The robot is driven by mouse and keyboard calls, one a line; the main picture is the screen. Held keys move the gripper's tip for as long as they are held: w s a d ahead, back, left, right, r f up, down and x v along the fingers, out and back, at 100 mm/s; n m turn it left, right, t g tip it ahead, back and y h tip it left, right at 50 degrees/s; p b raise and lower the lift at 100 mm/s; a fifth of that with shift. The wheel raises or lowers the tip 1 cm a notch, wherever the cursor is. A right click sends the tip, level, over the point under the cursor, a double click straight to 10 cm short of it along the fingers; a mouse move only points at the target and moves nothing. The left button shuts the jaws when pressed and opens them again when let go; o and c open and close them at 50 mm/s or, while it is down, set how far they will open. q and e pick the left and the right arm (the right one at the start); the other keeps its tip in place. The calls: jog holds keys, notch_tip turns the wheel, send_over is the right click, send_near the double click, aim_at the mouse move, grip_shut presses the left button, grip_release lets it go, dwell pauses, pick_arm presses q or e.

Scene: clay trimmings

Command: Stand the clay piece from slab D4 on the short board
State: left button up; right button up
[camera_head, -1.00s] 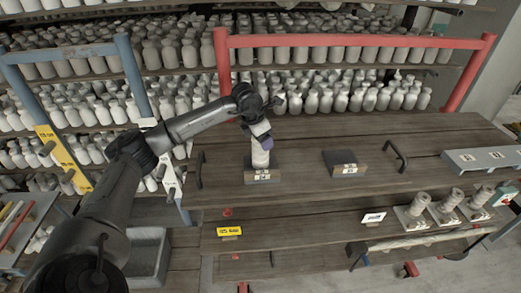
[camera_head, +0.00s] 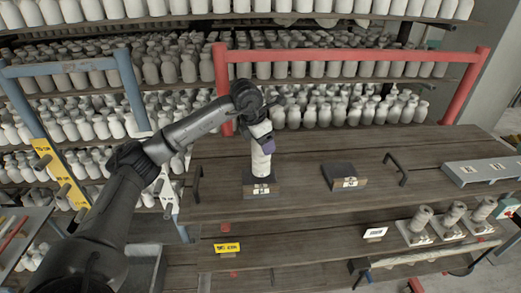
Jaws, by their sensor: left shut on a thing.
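A pale, roughly cylindrical clay piece (camera_head: 260,163) is upright over a dark slab (camera_head: 277,184) with a white label on its front. The label is too small to read surely. I cannot tell whether the piece's lower end touches the slab. A second dark labelled slab (camera_head: 339,172) lies bare to the right. A grey board (camera_head: 484,170) with small labels lies at the far right; I cannot tell if it is the short board. My right gripper is out of view.
Several clay pieces stand on plates (camera_head: 452,234) at the lower right. A red frame (camera_head: 360,55) and shelves of white bottles rise behind the wooden table (camera_head: 310,205). Black handles (camera_head: 396,169) stand up from the table. Bare wood lies between the two slabs.

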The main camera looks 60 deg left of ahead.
pick_arm(q)
jog(key=s+d+r+m+g+h+b, duration=0.1)
jog(key=s+d+r+m, duration=0.15)
jog(key=d+m, duration=0.3)
jog(key=s+d+r+m+g+h, duration=0.1)
jog(key=d+r+m+h, duration=0.2)
jog(key=m, duration=0.4)
jog(key=s+d+f+m+g+y+p, duration=0.2)
jog(key=d+m+p, duration=0.3)
jog(key=d+m, duration=0.6)
jog(key=s+d+f+m+g+y+p, duration=0.2)
jog(key=s+d+f+m+p, duration=0.2)
jog(key=d+m, duration=0.8)
jog(key=d, duration=0.3)
jog(key=shift+d+f+g+p, duration=0.15)
jog(key=shift+f+g+p, duration=0.2)
jog(key=shift+f+g, duration=0.05)
